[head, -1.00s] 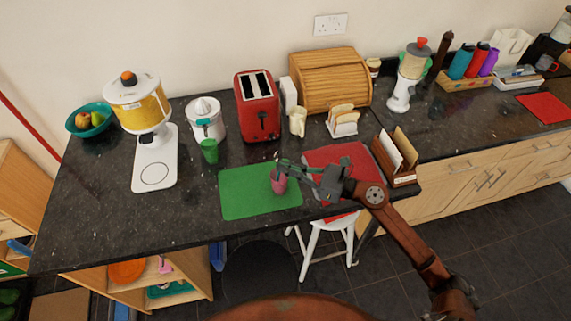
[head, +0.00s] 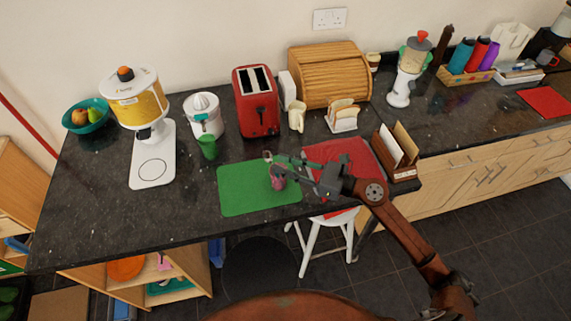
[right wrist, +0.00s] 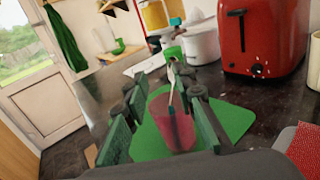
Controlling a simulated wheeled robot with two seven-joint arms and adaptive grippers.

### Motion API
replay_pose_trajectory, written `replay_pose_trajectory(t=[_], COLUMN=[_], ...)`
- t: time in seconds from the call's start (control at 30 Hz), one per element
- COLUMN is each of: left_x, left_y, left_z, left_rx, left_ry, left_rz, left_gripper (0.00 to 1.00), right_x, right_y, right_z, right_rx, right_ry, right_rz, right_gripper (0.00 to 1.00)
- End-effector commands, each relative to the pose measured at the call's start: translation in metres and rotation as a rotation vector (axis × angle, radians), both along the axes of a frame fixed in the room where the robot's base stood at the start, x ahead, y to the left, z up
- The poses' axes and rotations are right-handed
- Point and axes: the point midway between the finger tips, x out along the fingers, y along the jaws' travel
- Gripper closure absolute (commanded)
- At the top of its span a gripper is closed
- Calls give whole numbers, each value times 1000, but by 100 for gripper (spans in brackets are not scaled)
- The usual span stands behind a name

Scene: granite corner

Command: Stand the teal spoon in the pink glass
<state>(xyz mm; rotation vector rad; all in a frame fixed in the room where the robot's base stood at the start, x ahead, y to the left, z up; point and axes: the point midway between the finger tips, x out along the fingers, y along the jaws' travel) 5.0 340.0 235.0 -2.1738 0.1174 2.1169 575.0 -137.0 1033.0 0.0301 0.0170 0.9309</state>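The pink glass (head: 278,183) stands upright on the green mat (head: 240,198). In the right wrist view the pink glass (right wrist: 172,128) sits between my spread fingers. A thin, pale upright shape (right wrist: 171,86) rises out of its mouth; it looks like the spoon standing in the glass, though its teal colour is hard to make out. My right gripper (head: 284,168) is open around the glass rim and the spoon; its green finger pads (right wrist: 118,138) are apart, on either side. Whether a pad touches the glass is unclear. My left gripper is not in view.
A red mat (head: 350,155) lies under my right gripper's wrist, beside a letter rack (head: 402,172). A green cup (head: 208,146), juicer (head: 206,115), red toaster (head: 257,100) and cream mug (head: 297,116) stand behind.

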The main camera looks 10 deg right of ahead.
Motion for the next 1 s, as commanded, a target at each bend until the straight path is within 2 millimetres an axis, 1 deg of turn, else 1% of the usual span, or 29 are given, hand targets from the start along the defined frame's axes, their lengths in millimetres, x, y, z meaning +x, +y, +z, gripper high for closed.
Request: replay_pose_trajectory(t=[0.13,0.27,0.5,0.7,0.83,1.0], left_x=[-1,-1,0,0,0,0], left_y=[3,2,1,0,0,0], left_z=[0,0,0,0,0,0], left_rx=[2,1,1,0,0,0], left_ry=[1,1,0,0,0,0], left_rz=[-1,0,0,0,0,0], left_gripper=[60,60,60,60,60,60], right_x=[-2,-11,-41,-62,-69,-72], right_y=[-3,-15,-55,-83,-93,-97], right_z=[0,-1,-2,-1,-1,0], right_rx=[0,-1,0,0,0,-1], right_ry=[1,2,5,2,2,-1], right_rz=[-1,-1,-2,-1,-1,0], right_gripper=[75,75,75,75,75,75])
